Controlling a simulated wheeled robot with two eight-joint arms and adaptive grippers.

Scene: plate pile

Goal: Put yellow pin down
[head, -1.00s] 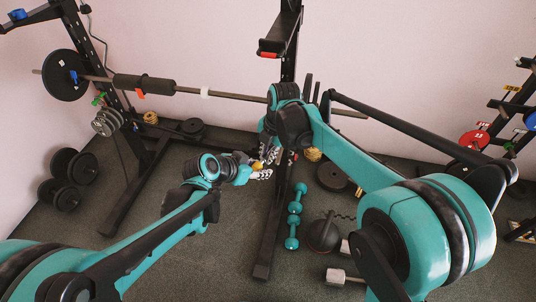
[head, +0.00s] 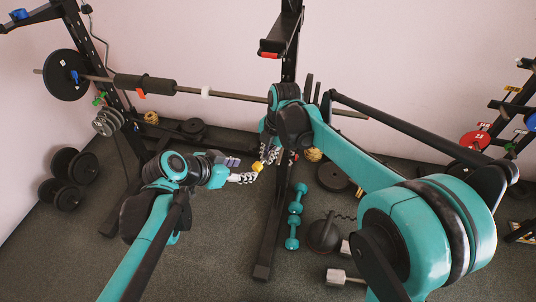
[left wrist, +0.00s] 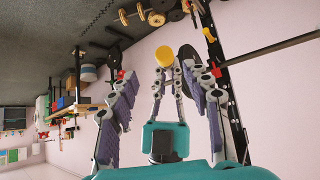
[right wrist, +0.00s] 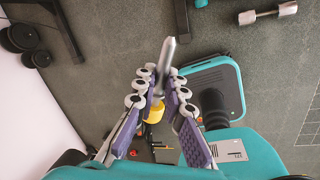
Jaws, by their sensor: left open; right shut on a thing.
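The yellow pin has a round yellow knob (head: 257,167) and a grey metal shaft (right wrist: 168,52). My right gripper (right wrist: 154,86) is shut on the pin in the right wrist view, with the shaft sticking out past the fingertips and the yellow knob behind them. In the head view the right gripper (head: 268,156) hangs beside the rack post. My left gripper (head: 246,179) is open just left of the pin. In the left wrist view the knob (left wrist: 164,55) shows beyond the spread left fingers; whether they touch it is unclear.
A black rack post (head: 276,215) stands right by both grippers. A barbell (head: 235,95) crosses behind.

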